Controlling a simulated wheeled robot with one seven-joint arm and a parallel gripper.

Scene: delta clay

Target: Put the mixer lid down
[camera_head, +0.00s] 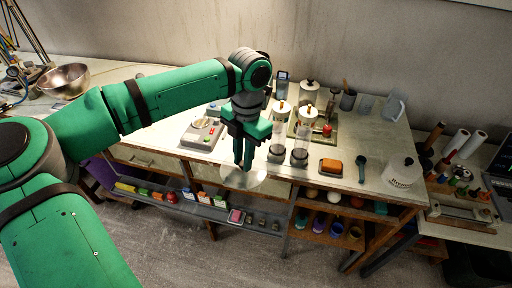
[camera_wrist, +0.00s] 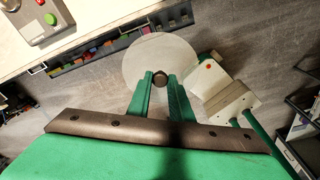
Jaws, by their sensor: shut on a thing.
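The mixer lid (camera_head: 246,181) is a pale, thin disc that looks partly see-through in the head view. In the wrist view the lid (camera_wrist: 146,56) shows as a grey-white round plate with a small dark knob. My gripper (camera_head: 244,162) points down and is shut on the knob, and the two green fingers (camera_wrist: 160,82) show on either side of it. The lid hangs in the air at the front edge of the worktable, over the floor and lower shelf. I cannot tell for certain which thing on the table is the mixer.
Small goods fill the lower shelf (camera_head: 215,212). A metal bowl (camera_head: 64,81) stands far left.

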